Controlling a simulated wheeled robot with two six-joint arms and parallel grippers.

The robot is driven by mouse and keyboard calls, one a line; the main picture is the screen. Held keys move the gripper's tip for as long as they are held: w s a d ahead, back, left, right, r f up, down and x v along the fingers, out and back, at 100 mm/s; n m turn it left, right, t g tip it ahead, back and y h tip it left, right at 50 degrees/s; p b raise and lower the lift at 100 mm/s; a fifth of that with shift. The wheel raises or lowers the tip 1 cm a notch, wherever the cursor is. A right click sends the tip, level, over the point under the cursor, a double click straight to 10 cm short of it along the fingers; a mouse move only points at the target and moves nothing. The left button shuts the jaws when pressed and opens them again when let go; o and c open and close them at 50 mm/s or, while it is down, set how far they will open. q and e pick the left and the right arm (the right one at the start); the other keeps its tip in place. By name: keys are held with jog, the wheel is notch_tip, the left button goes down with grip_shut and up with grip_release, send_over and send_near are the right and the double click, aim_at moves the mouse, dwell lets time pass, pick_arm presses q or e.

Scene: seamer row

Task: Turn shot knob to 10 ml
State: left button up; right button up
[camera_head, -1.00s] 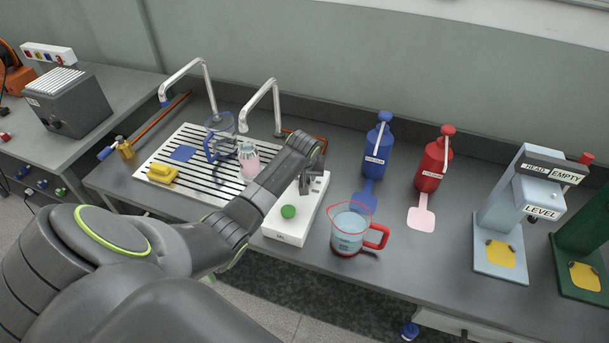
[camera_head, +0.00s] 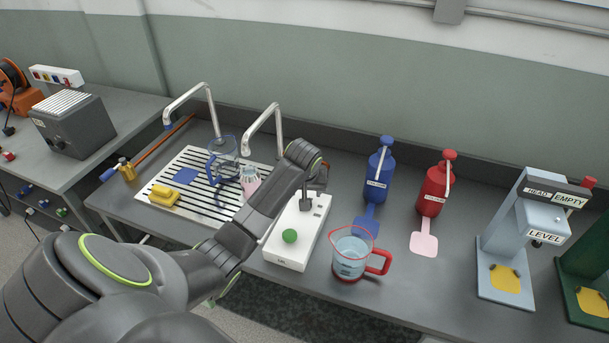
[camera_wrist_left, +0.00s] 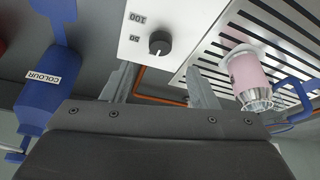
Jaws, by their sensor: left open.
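The black shot knob (camera_wrist_left: 160,43) sits on the white box's panel in the left wrist view, with upside-down marks "100" and "50" beside it. Its setting is too small to read surely. My left gripper (camera_wrist_left: 161,75) is open and empty, its two fingers spread either side of the knob's line but apart from it. In the head view the white box (camera_head: 284,254) stands on the bench with a green button (camera_head: 289,236) near its front. My left arm reaches over its back end, and the knob cannot be made out there. My right gripper is not in view.
A red-handled jug (camera_head: 351,266) of liquid stands right of the box. The blue bottle (camera_head: 377,172) and red bottle (camera_head: 432,195) stand behind it. A slatted drain tray (camera_head: 208,206) with a pink cup (camera_head: 251,182) lies to the left.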

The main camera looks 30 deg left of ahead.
pick_arm(q)
jog(key=v, duration=1)
jog(key=shift+b, duration=0.35)
jog(key=shift+r, duration=0.1)
